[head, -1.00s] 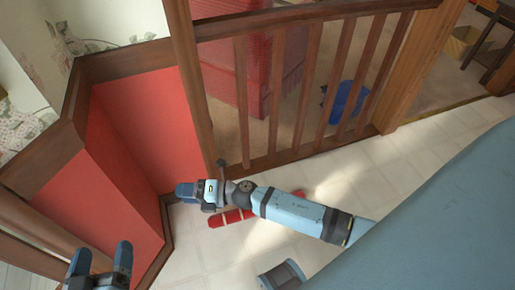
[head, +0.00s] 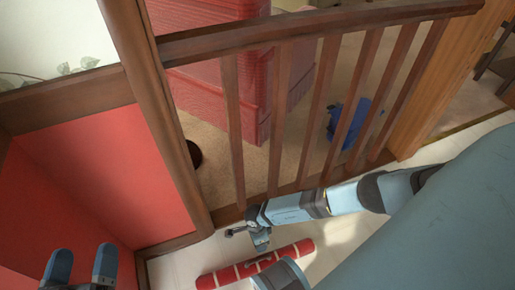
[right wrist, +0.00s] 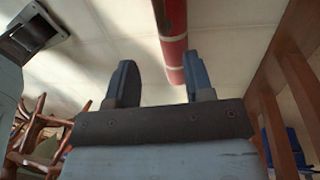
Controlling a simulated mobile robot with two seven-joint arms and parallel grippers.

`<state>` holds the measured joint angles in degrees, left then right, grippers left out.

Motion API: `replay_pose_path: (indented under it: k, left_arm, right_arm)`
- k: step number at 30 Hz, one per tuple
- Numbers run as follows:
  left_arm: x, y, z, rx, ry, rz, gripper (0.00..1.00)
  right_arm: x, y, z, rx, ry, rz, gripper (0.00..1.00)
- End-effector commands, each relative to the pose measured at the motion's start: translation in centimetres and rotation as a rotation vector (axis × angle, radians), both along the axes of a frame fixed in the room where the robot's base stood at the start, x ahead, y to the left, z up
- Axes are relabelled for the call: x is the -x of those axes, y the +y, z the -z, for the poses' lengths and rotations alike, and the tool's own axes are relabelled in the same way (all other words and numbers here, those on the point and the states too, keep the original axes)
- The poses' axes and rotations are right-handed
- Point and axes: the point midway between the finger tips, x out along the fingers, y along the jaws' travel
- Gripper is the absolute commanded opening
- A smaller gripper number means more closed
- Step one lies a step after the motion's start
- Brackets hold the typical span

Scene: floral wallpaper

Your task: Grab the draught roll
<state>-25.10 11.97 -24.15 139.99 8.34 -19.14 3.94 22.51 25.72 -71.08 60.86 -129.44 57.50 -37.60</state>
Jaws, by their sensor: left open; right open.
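The draught roll (head: 222,277) is a red tube with pale stripes, lying on the light floor near the foot of the wooden railing. It also shows in the right wrist view (right wrist: 172,45), extending from the top edge to near my right fingertips. My right gripper (right wrist: 161,74) is open, with the roll's near end appearing between or just beyond its fingers; contact cannot be told. In the head view my right arm reaches along the railing, its end just above the roll. My left gripper (head: 81,258) is open and empty at the lower left.
The wooden railing (head: 279,110) stands directly behind the roll, close to my right arm. A red panelled wall (head: 110,180) is at the left. Behind the railing are a red piece of furniture (head: 215,80) and a blue object (head: 347,122).

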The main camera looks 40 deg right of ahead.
Motion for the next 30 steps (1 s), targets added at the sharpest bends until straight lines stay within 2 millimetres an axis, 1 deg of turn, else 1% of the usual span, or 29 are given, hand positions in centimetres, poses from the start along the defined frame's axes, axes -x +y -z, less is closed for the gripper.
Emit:
replay_pose_path:
  k: [1,6,9,12,17,20,24,27,30]
  left_arm:
    - [0.0,0.0,0.8,-0.007,0.011,0.005,0.81]
    - [0.0,-0.2,3.4,-0.044,0.076,0.027,0.81]
    - [0.0,-0.3,4.6,-0.065,0.110,0.042,0.81]
    - [0.0,-0.3,5.3,-0.083,0.127,0.050,0.81]
    - [-0.1,-0.3,5.6,-0.096,0.136,0.055,0.81]
    - [-0.3,-0.2,5.8,-0.110,0.113,0.053,0.81]
    - [-1.1,0.3,6.1,-0.158,0.037,0.044,0.81]
    - [-1.7,0.6,5.8,-0.197,-0.031,0.036,0.81]
    - [-1.9,0.8,5.4,-0.218,-0.067,0.030,0.81]
  right_arm:
    - [0.2,0.0,1.2,0.003,0.002,-0.004,0.48]
    - [0.9,0.3,4.7,0.000,0.002,0.000,0.48]
    - [1.2,0.5,6.4,0.000,0.003,-0.001,0.48]
    - [1.4,0.5,7.5,0.000,0.001,0.000,0.48]
    - [1.5,0.5,8.1,-0.001,0.000,0.000,0.48]
    - [1.6,0.7,8.9,-0.002,0.000,0.000,0.48]
    - [1.8,1.0,11.1,-0.001,0.002,0.000,0.48]
    - [2.1,1.1,12.5,-0.002,0.002,0.002,0.48]
    - [2.2,1.2,13.2,-0.001,0.002,0.000,0.48]
